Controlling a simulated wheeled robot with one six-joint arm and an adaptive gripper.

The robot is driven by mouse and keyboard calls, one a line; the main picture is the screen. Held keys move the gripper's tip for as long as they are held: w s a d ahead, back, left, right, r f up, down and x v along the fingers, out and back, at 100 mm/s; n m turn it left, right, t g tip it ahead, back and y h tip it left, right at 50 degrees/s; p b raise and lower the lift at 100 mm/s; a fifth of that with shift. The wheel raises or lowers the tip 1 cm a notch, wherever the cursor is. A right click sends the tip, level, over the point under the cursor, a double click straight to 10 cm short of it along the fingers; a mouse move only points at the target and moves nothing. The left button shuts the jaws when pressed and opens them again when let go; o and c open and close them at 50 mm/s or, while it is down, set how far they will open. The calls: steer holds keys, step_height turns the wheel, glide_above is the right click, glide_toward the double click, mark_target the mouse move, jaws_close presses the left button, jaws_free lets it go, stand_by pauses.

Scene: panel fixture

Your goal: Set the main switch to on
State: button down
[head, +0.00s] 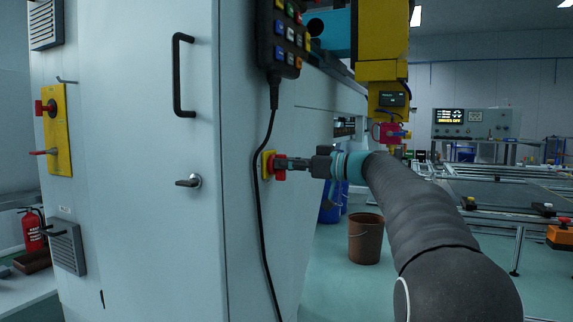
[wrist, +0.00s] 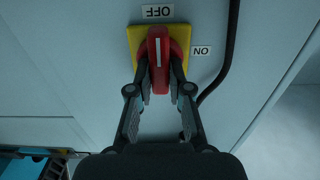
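The main switch is a red rotary handle (wrist: 158,50) on a square yellow plate (wrist: 134,38), on the side of a pale cabinet. In the wrist view the handle's white line runs up toward the OFF label (wrist: 157,12). The ON label (wrist: 201,50) is to the right of the plate; both labels appear upside down. My gripper (wrist: 159,72) has one finger on each side of the handle, very close to it. I cannot tell whether the fingers touch it. In the head view my gripper (head: 282,164) reaches the red switch (head: 269,166) from the right.
A black cable (head: 257,195) hangs from a button pendant (head: 283,35), passing close beside the switch. The cabinet's front has a black handle (head: 177,75) and a small latch (head: 188,182). A brown bucket (head: 365,240) stands on the floor behind my arm.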

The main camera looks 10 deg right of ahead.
steer(key=shift+m, duration=0.4)
steer(key=shift+w+d+f+m+p, duration=0.15)
steer(key=shift+m+p, duration=1.3)
steer(key=shift+m, duration=2.8)
steer(key=shift+f+m+p, duration=0.1)
steer(key=shift+m+p, duration=1.35)
steer(key=shift+m, duration=2.8)
steer(key=c, duration=1.1)
jaws_free()
